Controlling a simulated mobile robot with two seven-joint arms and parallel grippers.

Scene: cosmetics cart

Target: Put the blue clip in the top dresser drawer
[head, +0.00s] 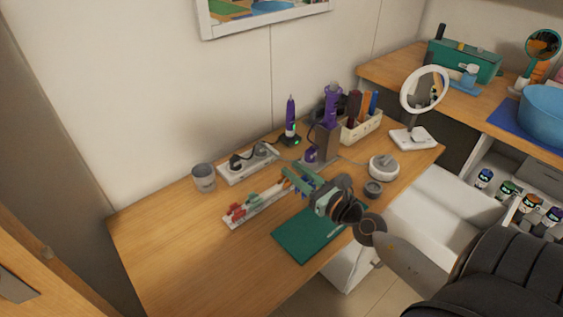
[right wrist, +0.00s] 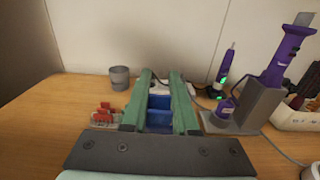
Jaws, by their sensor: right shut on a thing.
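My right gripper (head: 298,182) is over the wooden desk, above the clip tray (head: 232,221) and the green mat (head: 300,240). Its green fingers also show in the right wrist view (right wrist: 159,100), shut on the blue clip (right wrist: 159,117), which sits between them. In the head view the blue clip is mostly hidden by the fingers. The tray holds red clips (head: 236,211) and a teal clip (head: 254,199). White furniture (head: 345,265) shows under the desk's front edge; I cannot tell which part is the top dresser drawer. My left gripper is not in view.
A grey cup (head: 204,178), a power strip (head: 247,165), a purple styling tool on its stand (head: 324,140) and a white organizer (head: 361,128) line the back of the desk. A round mirror (head: 424,90) stands at the right. The desk's left part is clear.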

